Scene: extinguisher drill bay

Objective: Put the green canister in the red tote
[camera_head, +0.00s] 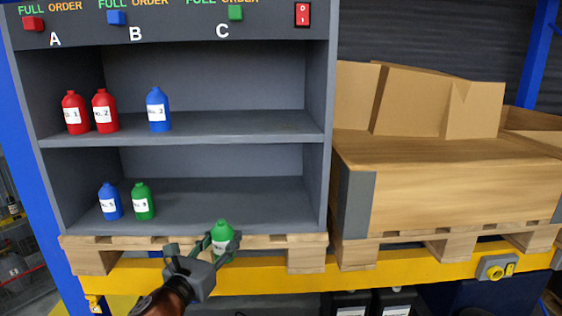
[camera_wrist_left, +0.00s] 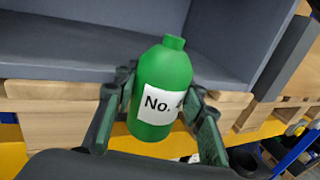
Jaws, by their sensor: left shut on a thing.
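A green canister (camera_head: 222,231) is between the fingers of my left gripper (camera_head: 210,249), in front of the pallet edge below the shelf unit. My left gripper is shut on it. In the left wrist view the green canister (camera_wrist_left: 163,88) is nearly upright, with a white label reading "No." and a partly hidden digit. A second green canister (camera_head: 143,201) stands on the lower shelf, apart from the gripper. No red tote shows in either view. My right gripper is not in view.
The grey shelf unit (camera_head: 180,127) holds two red canisters (camera_head: 73,112) (camera_head: 104,110) and a blue one (camera_head: 158,109) above, another blue one (camera_head: 111,201) below. The lower shelf's right part is clear. A wooden crate (camera_head: 460,190) with cardboard boxes stands right, behind a yellow beam (camera_head: 400,272).

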